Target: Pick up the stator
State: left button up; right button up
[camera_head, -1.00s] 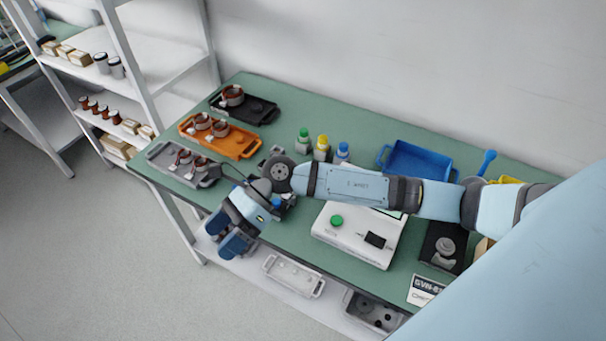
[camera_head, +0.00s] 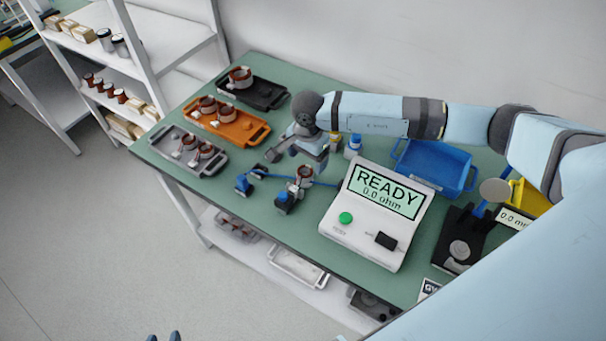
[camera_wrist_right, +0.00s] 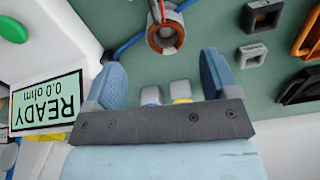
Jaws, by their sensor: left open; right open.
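A loose stator (camera_head: 305,174), a copper-coloured ring with a pale rim, stands on the green table left of the tester. In the right wrist view, the stator (camera_wrist_right: 166,38) lies beyond the open fingertips (camera_wrist_right: 163,72), roughly in line with the gap, untouched. Other stators sit on the black tray (camera_head: 270,98), orange tray (camera_head: 243,136) and grey tray (camera_head: 168,153). Of my left gripper (camera_head: 163,337), only two fingertips show at the bottom edge, apart.
A white tester (camera_head: 362,230) reading READY, 0.0 ohm stands right of the stator. A blue lead or cable runs beside the stator. Behind are bottles (camera_head: 353,146) and a blue bin (camera_head: 433,170). A black scale (camera_head: 455,245) stands right. A shelf rack (camera_head: 165,50) stands left.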

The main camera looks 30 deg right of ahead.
aim_at(305, 171)
jog(key=shift+w+a+f+p, duration=0.15)
jog(key=shift+f+p, duration=0.2)
jog(key=shift+f, duration=1.2)
jog(key=shift+w+a+f+p, duration=0.15)
jog(key=shift+f+p, duration=0.2)
jog(key=shift+f, duration=1.2)
jog(key=shift+d, duration=0.1)
jog(key=shift+c, duration=0.4)
jog(key=c, duration=1)
